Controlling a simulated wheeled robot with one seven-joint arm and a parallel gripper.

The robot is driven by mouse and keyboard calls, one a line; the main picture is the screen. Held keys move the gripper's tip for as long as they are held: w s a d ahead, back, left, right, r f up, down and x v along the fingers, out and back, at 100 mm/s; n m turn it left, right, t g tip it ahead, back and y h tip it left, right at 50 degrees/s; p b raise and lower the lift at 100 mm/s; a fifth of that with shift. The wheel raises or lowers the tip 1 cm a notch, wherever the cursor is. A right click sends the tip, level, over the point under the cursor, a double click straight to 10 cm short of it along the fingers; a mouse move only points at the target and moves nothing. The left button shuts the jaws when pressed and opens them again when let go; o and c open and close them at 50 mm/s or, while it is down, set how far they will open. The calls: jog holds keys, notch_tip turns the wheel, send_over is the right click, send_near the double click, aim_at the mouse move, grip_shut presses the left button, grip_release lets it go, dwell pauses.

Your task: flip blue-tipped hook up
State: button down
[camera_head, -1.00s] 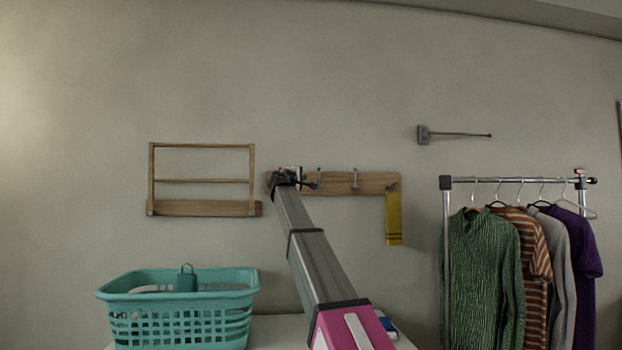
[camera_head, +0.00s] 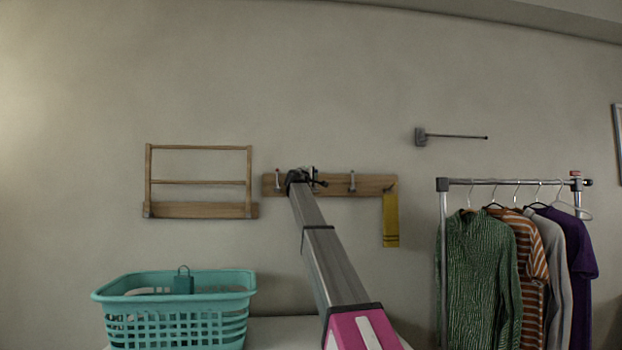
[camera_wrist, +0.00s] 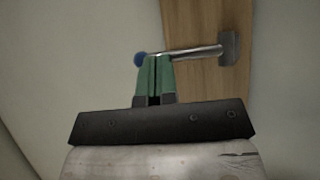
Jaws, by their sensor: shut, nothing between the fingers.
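The wooden hook rail (camera_head: 335,190) is fixed to the wall and also shows in the wrist view (camera_wrist: 191,78). The blue-tipped hook (camera_wrist: 195,52) is a metal rod running from its mount plate on the rail to a blue ball tip (camera_wrist: 140,59). My gripper (camera_wrist: 155,57) has green fingers shut together, with nothing between them. The fingertips overlap the rod close to the blue tip; I cannot tell whether they touch. In the head view my gripper (camera_head: 318,180) is at the rail's middle-left and largely hides this hook.
A reddish-tipped hook (camera_head: 277,180) is left of my gripper and another hook (camera_head: 352,181) is right.

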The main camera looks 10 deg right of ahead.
jog(key=shift+w+r, duration=0.4)
jog(key=shift+w, duration=0.45)
jog(key=shift+s, duration=0.1)
jog(key=r+v, duration=0.2)
jog(key=v, duration=1.1)
jog(key=shift+s+a+r, duration=0.25)
jog(key=shift+s+a, duration=0.1)
jog(key=shift+s, duration=0.15)
